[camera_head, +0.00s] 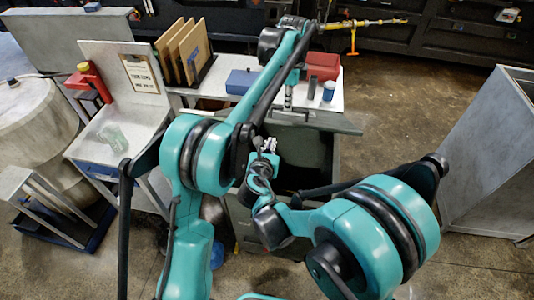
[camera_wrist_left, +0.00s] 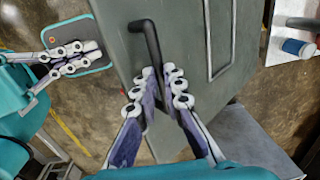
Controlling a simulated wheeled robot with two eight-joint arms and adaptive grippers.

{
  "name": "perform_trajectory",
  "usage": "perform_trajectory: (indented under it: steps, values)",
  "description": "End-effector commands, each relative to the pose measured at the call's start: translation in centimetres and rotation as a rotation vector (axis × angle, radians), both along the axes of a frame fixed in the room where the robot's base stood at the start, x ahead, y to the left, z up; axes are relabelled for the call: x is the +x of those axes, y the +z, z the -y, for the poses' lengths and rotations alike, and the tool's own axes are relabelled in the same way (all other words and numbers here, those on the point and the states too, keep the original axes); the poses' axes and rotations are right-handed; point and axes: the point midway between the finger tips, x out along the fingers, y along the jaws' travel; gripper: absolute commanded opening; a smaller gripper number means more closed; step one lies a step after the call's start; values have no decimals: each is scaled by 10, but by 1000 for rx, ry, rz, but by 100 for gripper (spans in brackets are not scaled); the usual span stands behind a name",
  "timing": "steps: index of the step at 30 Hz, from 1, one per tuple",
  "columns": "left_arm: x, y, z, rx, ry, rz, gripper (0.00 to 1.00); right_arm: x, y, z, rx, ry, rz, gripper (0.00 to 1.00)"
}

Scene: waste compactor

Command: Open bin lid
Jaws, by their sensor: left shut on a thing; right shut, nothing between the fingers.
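The grey-green bin (camera_head: 250,231) stands in the middle of the head view, partly hidden by my arms. Its lid (camera_head: 335,122) shows as a thin slab, seen nearly edge-on, and appears raised, with a dark opening below it. In the left wrist view the lid (camera_wrist_left: 190,50) is a flat grey panel with a bent black handle (camera_wrist_left: 150,38). My left gripper (camera_head: 288,101) is at the lid; its fingers (camera_wrist_left: 159,82) are shut around the handle's bar. My right gripper (camera_head: 268,147) is shut and empty in front of the opening; it also shows in the left wrist view (camera_wrist_left: 92,52).
A white table (camera_head: 215,85) behind the bin holds a blue box (camera_head: 242,81), a red container (camera_head: 322,65) and upright boards. A large grey cabinet (camera_head: 490,150) stands at the right. A black trolley (camera_head: 60,222) stands at the left. Floor is free right of the bin.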

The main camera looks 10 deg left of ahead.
Motion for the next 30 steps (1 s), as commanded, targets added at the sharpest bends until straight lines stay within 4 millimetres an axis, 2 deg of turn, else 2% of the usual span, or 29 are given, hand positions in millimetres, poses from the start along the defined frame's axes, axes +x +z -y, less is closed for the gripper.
perform_trajectory:
  steps: [1, 6, 21, 30]
  values:
    - [6, -4, -1, 1, 3, 16, 0, 5, 9, 0, 0, 0, 1, 0]
    - [6, -4, -2, 1, 3, 16, 0, 16, 26, 0, 2, -2, -1, 0]
    - [6, -4, -1, 1, 2, 16, 0, 21, 34, 0, 1, 0, -1, 0]
    - [4, -4, -1, 1, 2, 8, 0, 42, 63, 1, -1, 0, 5, 0]
